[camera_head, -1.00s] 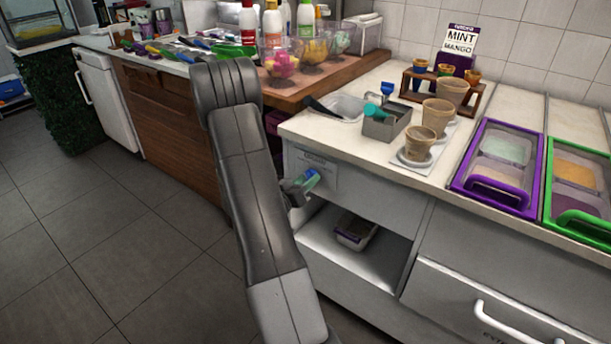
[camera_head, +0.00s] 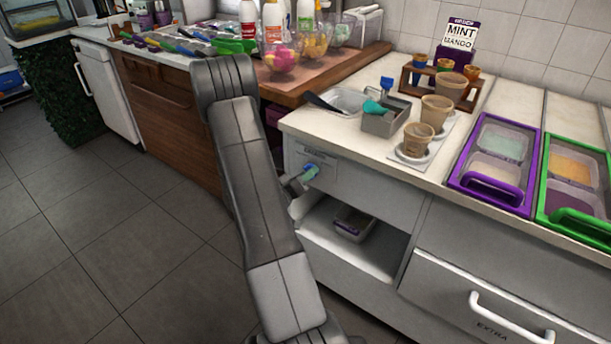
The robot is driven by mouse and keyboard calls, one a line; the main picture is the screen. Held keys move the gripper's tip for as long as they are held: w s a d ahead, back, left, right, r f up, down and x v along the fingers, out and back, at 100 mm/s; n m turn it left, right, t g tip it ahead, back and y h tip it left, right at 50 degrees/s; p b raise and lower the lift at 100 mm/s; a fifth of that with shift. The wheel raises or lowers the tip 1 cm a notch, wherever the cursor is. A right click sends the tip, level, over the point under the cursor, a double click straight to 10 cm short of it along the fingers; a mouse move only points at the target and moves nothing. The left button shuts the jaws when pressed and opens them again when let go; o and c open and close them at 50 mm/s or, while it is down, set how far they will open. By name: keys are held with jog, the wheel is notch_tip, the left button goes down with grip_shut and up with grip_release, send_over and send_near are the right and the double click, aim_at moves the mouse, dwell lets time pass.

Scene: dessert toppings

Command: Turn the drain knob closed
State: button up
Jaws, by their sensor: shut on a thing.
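The drain knob (camera_head: 311,171), blue and green, sits on the front panel of the white counter, below the label and left of the shelf opening. My gripper (camera_head: 301,181) is at the knob, coming from the left and below, and is shut on it. My grey arm stands in front and hides part of the gripper and the cabinet edge. The fingertips are small, and the knob's exact angle is hard to tell.
A shelf opening with a small container (camera_head: 353,223) lies below right of the knob. A drawer handle (camera_head: 512,322) sticks out at lower right. Cups (camera_head: 435,112) and a purple-rimmed tray (camera_head: 497,165) stand on the counter above. The floor at left is clear.

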jog(key=o, duration=1)
jog(key=v, duration=1.3)
jog(key=shift+s+a, duration=0.25)
jog(key=shift+s, duration=0.1)
jog(key=shift+w+d, duration=0.1)
jog(key=x, duration=1.3)
jog(key=shift+w+d, duration=0.2)
jog(key=shift+w, duration=0.05)
